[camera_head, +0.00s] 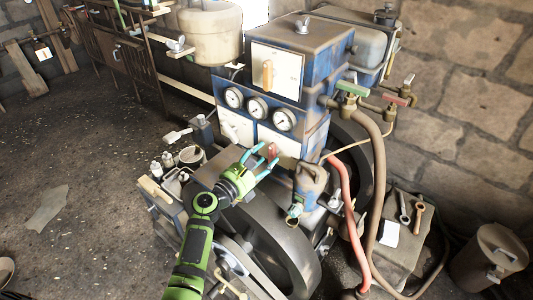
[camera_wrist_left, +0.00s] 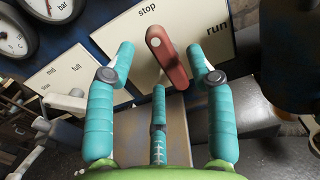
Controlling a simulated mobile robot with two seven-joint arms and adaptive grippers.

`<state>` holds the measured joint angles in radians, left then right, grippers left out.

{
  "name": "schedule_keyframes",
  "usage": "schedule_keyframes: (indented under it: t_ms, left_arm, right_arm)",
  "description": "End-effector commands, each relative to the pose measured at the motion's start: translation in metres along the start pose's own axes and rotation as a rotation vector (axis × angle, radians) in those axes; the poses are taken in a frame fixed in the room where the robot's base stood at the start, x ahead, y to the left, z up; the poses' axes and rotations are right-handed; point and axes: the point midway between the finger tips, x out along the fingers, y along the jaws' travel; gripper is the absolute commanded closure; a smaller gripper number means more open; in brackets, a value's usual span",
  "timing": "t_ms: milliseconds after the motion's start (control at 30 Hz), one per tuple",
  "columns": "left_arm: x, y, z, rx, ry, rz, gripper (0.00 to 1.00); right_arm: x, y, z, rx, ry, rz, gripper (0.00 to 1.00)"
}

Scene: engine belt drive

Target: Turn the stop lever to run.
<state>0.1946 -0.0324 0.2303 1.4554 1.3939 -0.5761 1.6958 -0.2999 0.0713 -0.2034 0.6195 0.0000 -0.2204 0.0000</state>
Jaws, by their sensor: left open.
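The stop lever is a red bar on a cream plate, small in the head view (camera_head: 273,149) and large in the left wrist view (camera_wrist_left: 172,62). Its upper end, with a pale round spot, lies below the word "stop". Its lower end slants down to the right, and "run" is printed at the right of the plate (camera_wrist_left: 127,24). My left gripper (camera_head: 266,160) has teal fingers spread open in front of the lever. In the left wrist view the lever shows between the two outer fingertips (camera_wrist_left: 161,60), with the third finger below. No contact is visible. My right gripper is not seen.
Three gauges (camera_head: 258,108) sit above the plate on the blue engine cabinet. A large dark wheel (camera_head: 285,245) is below. A second plate marked "mid" and "full" (camera_wrist_left: 62,78) lies left.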

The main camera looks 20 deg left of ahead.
Motion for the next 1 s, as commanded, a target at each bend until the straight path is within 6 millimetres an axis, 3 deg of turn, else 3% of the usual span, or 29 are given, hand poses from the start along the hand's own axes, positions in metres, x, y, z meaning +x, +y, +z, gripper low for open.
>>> schedule_keyframes:
  t_ms: [200, 467, 500, 633, 1000]
  left_arm:
    - [0.019, 0.000, 0.000, 0.001, 0.000, -0.001, 0.46]
    - [0.021, 0.000, -0.001, 0.003, 0.001, -0.001, 0.46]
    - [0.021, -0.001, -0.001, 0.003, 0.001, -0.001, 0.50]
    - [0.021, -0.001, -0.001, 0.003, 0.001, -0.001, 1.00]
    - [0.020, -0.001, -0.001, 0.027, 0.001, -0.001, 1.00]
  right_arm:
    - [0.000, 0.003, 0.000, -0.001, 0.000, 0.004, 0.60]
    - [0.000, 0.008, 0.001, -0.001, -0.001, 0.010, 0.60]
    - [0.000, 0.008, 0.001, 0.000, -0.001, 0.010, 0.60]
    - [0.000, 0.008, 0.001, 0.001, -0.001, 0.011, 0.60]
    - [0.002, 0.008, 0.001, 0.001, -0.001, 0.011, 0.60]
